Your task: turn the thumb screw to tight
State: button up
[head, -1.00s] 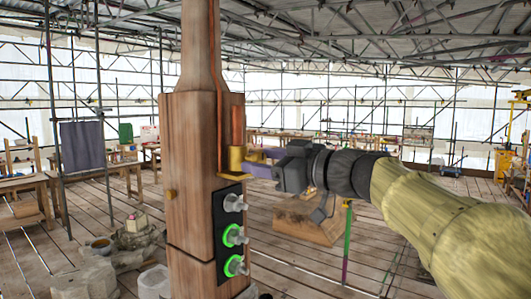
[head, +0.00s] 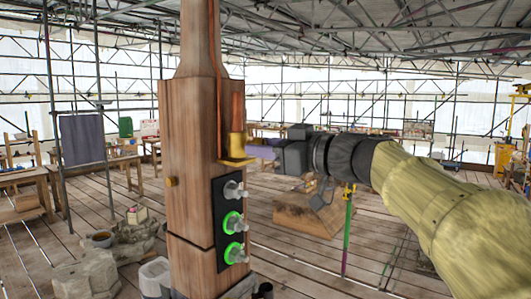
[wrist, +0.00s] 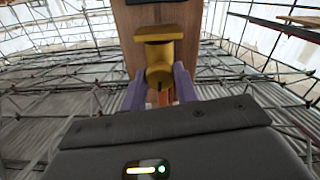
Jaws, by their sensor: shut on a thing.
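The thumb screw (head: 237,144) is a brass-coloured piece on the right side of a wooden post (head: 188,130), above a flat brass bracket (head: 236,162). In the wrist view, which is upside down, the thumb screw (wrist: 159,72) sits between the two purple fingers, and the bracket (wrist: 158,34) shows above it. My gripper (head: 250,150) reaches in from the right, level with the screw, and is shut on it. In the wrist view the fingers of my gripper (wrist: 160,80) stand one on each side. The screw's far side is hidden.
A black panel (head: 221,210) below the bracket carries three pale knobs, the lower two ringed in green light. A copper rod (head: 238,105) runs up the post. Wooden blocks and stone lie on the plank floor (head: 320,260); scaffolding and benches stand behind.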

jog(key=shift+f+m, duration=0.1)
jog(key=shift+m, duration=17.3)
jog(key=shift+f, duration=0.1)
jog(key=o, duration=1)
